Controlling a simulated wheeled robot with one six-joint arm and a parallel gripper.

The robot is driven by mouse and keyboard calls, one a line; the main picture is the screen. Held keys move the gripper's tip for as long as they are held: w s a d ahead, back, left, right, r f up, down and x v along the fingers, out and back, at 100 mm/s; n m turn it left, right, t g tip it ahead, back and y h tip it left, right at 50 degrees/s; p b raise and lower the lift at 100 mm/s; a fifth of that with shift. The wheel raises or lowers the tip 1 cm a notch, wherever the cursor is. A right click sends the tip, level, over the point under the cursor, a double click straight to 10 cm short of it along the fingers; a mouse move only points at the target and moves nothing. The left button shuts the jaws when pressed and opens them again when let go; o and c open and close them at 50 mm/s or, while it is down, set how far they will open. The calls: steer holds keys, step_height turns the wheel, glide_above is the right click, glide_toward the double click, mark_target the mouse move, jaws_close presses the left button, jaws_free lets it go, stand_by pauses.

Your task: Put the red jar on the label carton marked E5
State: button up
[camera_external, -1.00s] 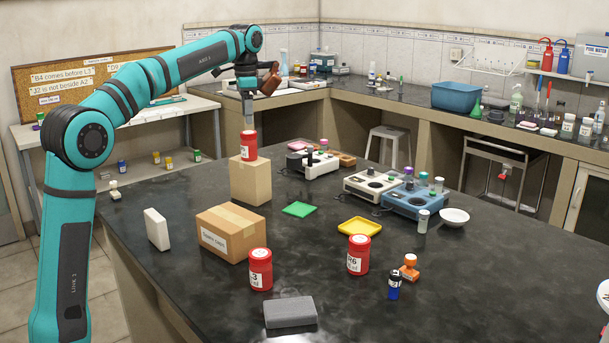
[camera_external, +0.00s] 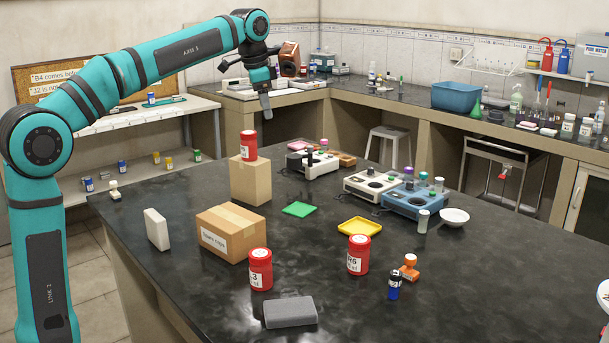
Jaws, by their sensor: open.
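A red jar (camera_external: 249,146) stands upright on top of a tall brown carton (camera_external: 250,181); its label is too small to read. No E5 mark can be read on the carton's visible faces. A second red jar (camera_external: 260,271), its label ending in 3, and a third red jar (camera_external: 358,256), its label ending in 6, stand on the dark bench. My gripper (camera_external: 265,106) is open and empty, above and slightly right of the jar on the carton, apart from it.
A wider taped carton (camera_external: 228,235) with a white label stands in front of the tall one. A white block (camera_external: 157,229), grey block (camera_external: 290,312), green pad (camera_external: 299,209) and yellow tray (camera_external: 359,227) are nearby. Devices (camera_external: 411,199) stand farther right.

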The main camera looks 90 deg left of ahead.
steer(key=w+d+m+t+y, duration=0.25)
steer(key=d+t, duration=0.45)
steer(key=d, duration=2.4)
steer(key=s+d+f+t+h, duration=0.2)
steer(key=s+d, duration=0.4)
steer(key=d, duration=0.4)
steer(key=s+d+f+t+h, duration=0.2)
steer(key=s+d+f+t, duration=0.3)
steer(key=d, duration=0.6)
steer(key=shift+s+d+t+h, duration=0.15)
steer(key=shift+s+t+h, duration=0.2)
steer(key=shift+s+t, duration=0.45)
